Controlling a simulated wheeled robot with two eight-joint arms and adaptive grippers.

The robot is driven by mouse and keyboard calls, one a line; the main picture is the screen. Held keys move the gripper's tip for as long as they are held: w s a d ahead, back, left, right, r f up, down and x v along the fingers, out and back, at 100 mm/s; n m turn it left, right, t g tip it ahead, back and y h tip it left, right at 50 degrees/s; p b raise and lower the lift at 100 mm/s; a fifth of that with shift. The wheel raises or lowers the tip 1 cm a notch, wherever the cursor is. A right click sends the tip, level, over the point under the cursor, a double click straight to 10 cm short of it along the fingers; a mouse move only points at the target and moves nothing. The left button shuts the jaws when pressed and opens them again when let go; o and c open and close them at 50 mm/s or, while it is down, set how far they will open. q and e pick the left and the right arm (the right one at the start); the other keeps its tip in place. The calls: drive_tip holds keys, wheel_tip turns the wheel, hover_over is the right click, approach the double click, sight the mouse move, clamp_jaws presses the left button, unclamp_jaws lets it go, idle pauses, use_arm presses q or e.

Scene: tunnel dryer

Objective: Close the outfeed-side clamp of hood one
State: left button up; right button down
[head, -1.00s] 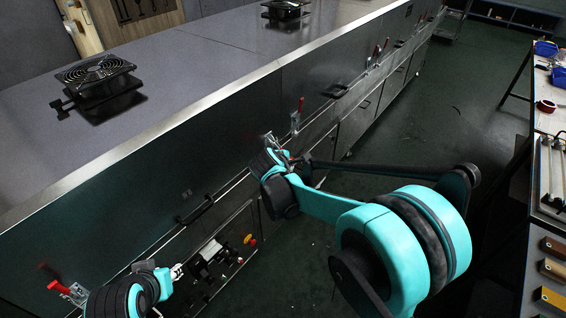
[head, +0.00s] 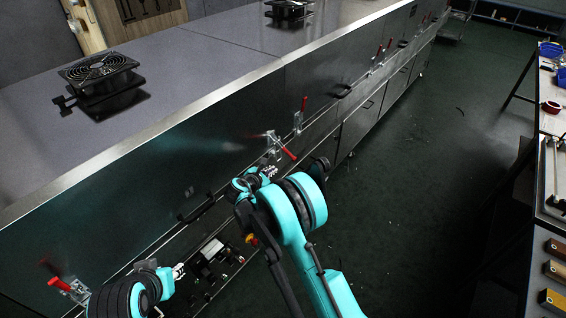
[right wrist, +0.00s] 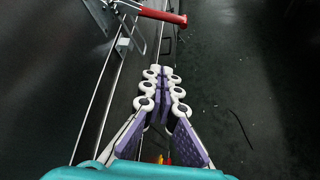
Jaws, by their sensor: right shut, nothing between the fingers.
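A toggle clamp (head: 272,138) sits on the front of the nearest hood (head: 150,190), close to the seam at its right end. Its red handle (head: 285,148) sticks outward, slanting down to the right. In the right wrist view this red handle (right wrist: 163,15) lies at the top, beyond my fingertips and apart from them. My right gripper (head: 267,171) is shut and empty, just below the clamp; its fingers also show in the right wrist view (right wrist: 160,74). Another red-handled clamp (head: 62,285) is at the hood's left end. My left gripper (head: 178,271) is low at left; its jaws are unclear.
A clamp with an upright red handle (head: 300,115) stands just right of the seam. A black bar handle (head: 197,208) projects from the hood front. Fans (head: 100,75) sit on top. The floor (head: 420,200) right of the dryer is clear; a workbench (head: 545,180) stands at the right edge.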

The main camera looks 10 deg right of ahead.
sight(284, 150)
drive_tip(key=b+x, duration=0.3)
drive_tip(key=x, duration=0.6)
drive_tip(key=shift+d+r+b, duration=0.45)
drive_tip(key=shift+d+r, duration=0.05)
drive_tip(key=shift+r, duration=0.3)
drive_tip(key=shift+d+r+b, duration=0.4)
drive_tip(key=shift+d+r, duration=0.15)
drive_tip(key=shift+r, duration=0.25)
